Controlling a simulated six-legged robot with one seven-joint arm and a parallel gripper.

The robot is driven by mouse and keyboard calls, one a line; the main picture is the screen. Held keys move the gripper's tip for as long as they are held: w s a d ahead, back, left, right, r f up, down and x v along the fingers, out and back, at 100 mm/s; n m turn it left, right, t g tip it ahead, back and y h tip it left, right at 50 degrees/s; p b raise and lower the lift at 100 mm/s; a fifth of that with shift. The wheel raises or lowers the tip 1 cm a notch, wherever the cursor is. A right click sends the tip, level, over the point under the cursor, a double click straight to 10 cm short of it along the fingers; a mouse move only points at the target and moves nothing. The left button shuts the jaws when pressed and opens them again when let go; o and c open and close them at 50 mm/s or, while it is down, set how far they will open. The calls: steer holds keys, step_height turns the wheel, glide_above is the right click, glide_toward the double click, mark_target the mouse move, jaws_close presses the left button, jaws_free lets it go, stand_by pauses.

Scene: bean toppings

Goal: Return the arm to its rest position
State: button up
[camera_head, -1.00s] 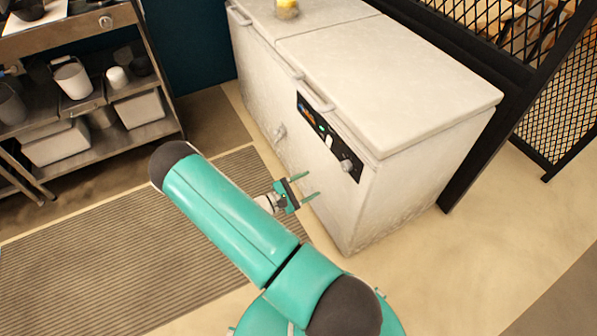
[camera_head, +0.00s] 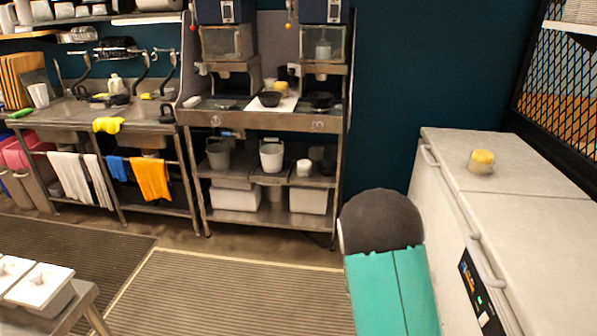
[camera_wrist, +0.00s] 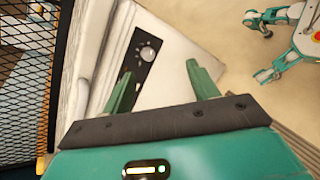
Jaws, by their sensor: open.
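My gripper (camera_wrist: 160,88) shows in the wrist view, its two green fingers apart with nothing between them. Beyond the fingers is the front of the white chest freezer (camera_wrist: 180,55), with its dark control panel and knob. In the head view my arm's green link with a dark rounded joint rises at the lower middle right, left of the freezer (camera_head: 435,205). My gripper is outside the head view.
A black mesh partition (camera_wrist: 27,85) is beside the freezer. The striped floor mat (camera_head: 230,290) is clear.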

steer(key=s+a+r+m+t+y, duration=0.1)
steer(key=s+a+r+t+y, duration=0.2)
steer(key=a+r, duration=0.3)
steer(key=s+a+r+m+t+y, duration=0.1)
steer(key=s+a+r+t+y, duration=0.3)
steer(key=a+r, duration=0.3)
steer(key=s+a+r+m+t+y, duration=0.1)
steer(key=s+a+r+t+y, duration=0.2)
steer(key=r, duration=1.1)
steer(key=shift+s+a+r+m+t+y, duration=0.4)
steer(key=shift+a+t, duration=0.4)
steer(key=shift+a, duration=1)
steer(key=shift+s+f, duration=0.1)
